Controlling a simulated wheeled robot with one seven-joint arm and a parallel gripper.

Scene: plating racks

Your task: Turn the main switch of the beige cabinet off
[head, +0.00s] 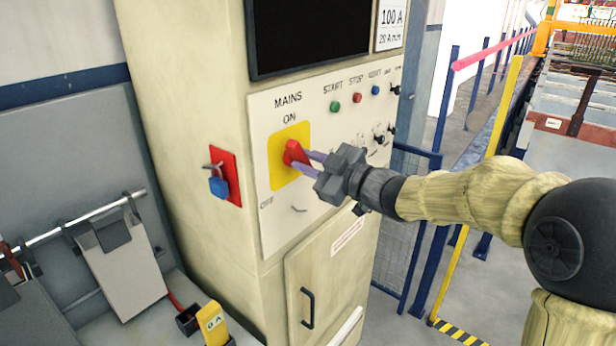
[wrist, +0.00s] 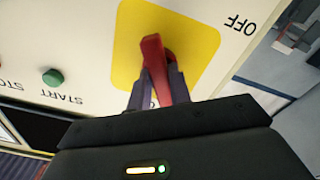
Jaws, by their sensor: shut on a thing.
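The beige cabinet (head: 190,120) stands in the middle of the head view. Its main switch is a red handle (head: 294,153) on a yellow plate (head: 277,176), with MAINS and ON printed above and OFF at the lower left. My gripper (head: 308,162) reaches in from the right and its two purple fingers are shut on the red handle. In the wrist view the red handle (wrist: 152,55) sits between the fingers, with the yellow plate (wrist: 195,40) behind and OFF upside down at the upper right. The fingers hide part of the handle, so its exact angle is hard to tell.
Small START, STOP and RESET buttons (head: 357,98) sit right of the switch. A blue padlock (head: 218,187) hangs on a red plate on the cabinet's left side. A door handle (head: 308,307) is below. Blue fence posts (head: 440,110) and a yellow post stand to the right.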

